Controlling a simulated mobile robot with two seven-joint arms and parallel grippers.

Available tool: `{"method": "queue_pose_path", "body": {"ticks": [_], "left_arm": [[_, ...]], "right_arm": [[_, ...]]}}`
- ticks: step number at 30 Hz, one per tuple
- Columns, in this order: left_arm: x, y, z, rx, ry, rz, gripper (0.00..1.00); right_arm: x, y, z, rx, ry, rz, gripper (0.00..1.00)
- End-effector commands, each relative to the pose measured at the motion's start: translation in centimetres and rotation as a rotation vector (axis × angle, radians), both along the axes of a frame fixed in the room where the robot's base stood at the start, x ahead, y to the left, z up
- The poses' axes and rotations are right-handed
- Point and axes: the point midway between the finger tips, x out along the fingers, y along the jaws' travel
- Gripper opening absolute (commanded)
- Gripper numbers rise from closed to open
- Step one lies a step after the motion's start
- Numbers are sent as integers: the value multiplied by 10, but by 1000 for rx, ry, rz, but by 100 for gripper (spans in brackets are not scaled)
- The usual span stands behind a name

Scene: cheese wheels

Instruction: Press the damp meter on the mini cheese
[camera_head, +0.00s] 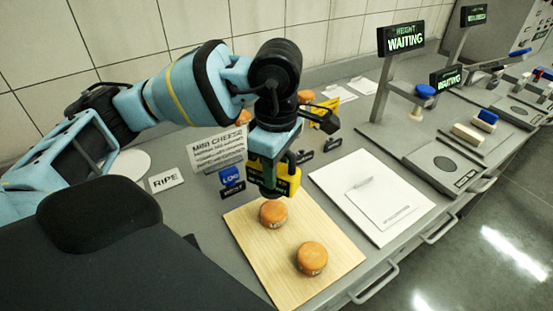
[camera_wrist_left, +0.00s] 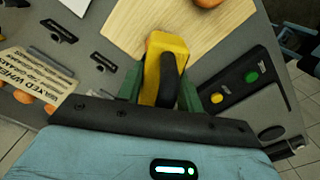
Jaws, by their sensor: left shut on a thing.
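My left gripper (camera_head: 268,172) points down over the wooden board (camera_head: 245,240) and is shut on the yellow and black damp meter (camera_head: 285,184). In the left wrist view the meter (camera_wrist_left: 157,60) sits between the green fingers. One orange mini cheese (camera_head: 273,215) stands on the board just below the meter's dark lower end; I cannot tell whether they touch. A second orange mini cheese (camera_head: 311,259) stands nearer the board's front right. An orange cheese (camera_wrist_left: 207,3) also shows at the top edge of the wrist view. My right gripper is not in view.
A "MINI CHEESE" card (camera_head: 216,148), a "RIPE" sign (camera_head: 166,180) and a blue "LOG" block (camera_head: 229,176) stand left of my gripper. A clipboard with paper (camera_head: 385,204) lies right of the board. Displays reading "WAITING" (camera_head: 404,38) stand farther right.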

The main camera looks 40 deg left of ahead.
Motion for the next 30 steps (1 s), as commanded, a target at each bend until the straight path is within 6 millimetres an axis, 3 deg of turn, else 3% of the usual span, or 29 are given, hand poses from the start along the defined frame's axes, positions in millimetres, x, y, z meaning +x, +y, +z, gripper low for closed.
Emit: {"method": "queue_pose_path", "body": {"ticks": [8, 21, 30], "left_arm": [[0, 0, -8, 1, 1, -2, 1], [0, 0, -45, 1, 1, -3, 1], [0, 0, -49, -1, -3, -3, 1]], "right_arm": [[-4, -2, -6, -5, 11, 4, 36], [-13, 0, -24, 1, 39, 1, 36], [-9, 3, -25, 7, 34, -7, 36]]}}
